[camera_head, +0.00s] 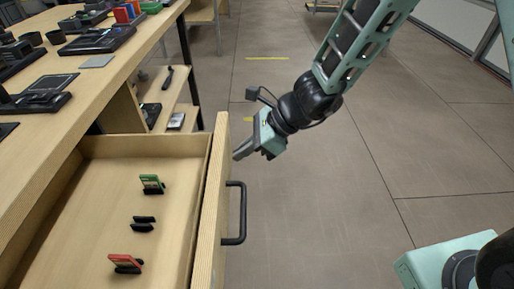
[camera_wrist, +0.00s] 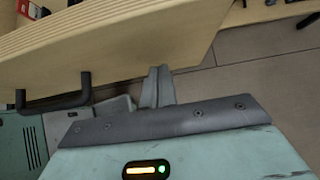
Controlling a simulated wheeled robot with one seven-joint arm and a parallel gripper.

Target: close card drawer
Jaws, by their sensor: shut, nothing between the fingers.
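The card drawer (camera_head: 211,220) is pulled out from the wooden table at the left of the head view. Its light wood front carries a black bar handle (camera_head: 240,213). In the wrist view the drawer front (camera_wrist: 130,45) spans the top, with the handle (camera_wrist: 62,100) at the left. My gripper (camera_head: 240,154) is shut and empty, just outside the drawer front, near its far end and beyond the handle. In the wrist view the fingers (camera_wrist: 157,86) point at the front's lower edge; I cannot tell whether they touch it. Inside the drawer stand a green card (camera_head: 152,184), a black holder (camera_head: 143,223) and a red card (camera_head: 125,263).
The tabletop (camera_head: 75,108) above holds several black trays and stands. Open shelves (camera_head: 165,95) with small items sit under the table beyond the drawer. The grey floor (camera_head: 330,200) right of the drawer is clear.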

